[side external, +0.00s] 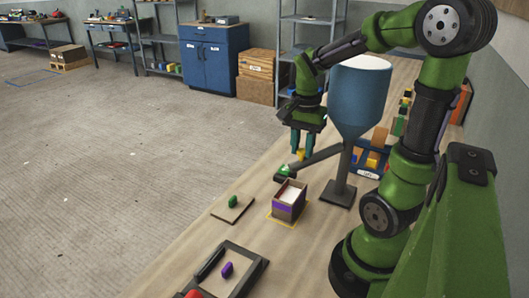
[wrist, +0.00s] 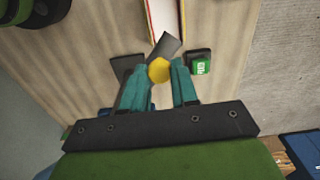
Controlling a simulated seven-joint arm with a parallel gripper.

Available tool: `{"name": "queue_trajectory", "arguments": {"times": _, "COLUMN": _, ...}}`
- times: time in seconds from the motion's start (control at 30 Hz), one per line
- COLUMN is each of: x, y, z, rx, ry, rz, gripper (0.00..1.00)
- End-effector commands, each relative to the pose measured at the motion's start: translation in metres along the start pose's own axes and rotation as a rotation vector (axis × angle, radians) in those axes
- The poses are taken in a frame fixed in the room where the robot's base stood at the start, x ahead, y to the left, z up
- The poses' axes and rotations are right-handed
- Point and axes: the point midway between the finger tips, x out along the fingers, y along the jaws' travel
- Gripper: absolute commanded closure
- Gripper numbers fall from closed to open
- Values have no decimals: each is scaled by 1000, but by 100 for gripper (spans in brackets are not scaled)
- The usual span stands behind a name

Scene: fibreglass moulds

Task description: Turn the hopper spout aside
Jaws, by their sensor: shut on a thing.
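The blue hopper (side external: 359,98) stands on a dark post and foot at the right of the bench. Its grey spout (side external: 322,156) slopes down to the left; it also shows in the wrist view (wrist: 167,44). A yellow knob (side external: 301,155) sits on the spout. My gripper (side external: 302,150) has its teal fingers shut on this knob, which shows between the fingertips in the wrist view (wrist: 159,70). An open box (side external: 288,208) with a purple band and white inside stands just below the spout end in the side view.
A small green-and-black block (wrist: 201,62) lies beside the spout end. A board (side external: 231,214) with a green piece and a dark tray (side external: 257,267) with a purple piece lie nearer the camera. Blue bins (side external: 368,163) stand behind the hopper post.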

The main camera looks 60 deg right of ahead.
Motion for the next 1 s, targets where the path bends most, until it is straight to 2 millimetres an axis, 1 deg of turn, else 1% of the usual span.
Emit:
{"name": "queue_trajectory", "arguments": {"times": 0.27, "x": 0, "y": -18, "z": -21, "rx": 196, "ry": 0, "rz": -1, "gripper": 100}}
{"name": "queue_trajectory", "arguments": {"times": 0.57, "x": -1, "y": -34, "z": -56, "rx": 481, "ry": 1, "rz": -1, "gripper": 100}}
{"name": "queue_trajectory", "arguments": {"times": 0.77, "x": -1, "y": -40, "z": -81, "rx": 671, "ry": 1, "rz": -3, "gripper": 100}}
{"name": "queue_trajectory", "arguments": {"times": 1.0, "x": -1, "y": -40, "z": -110, "rx": 885, "ry": 2, "rz": -3, "gripper": 100}}
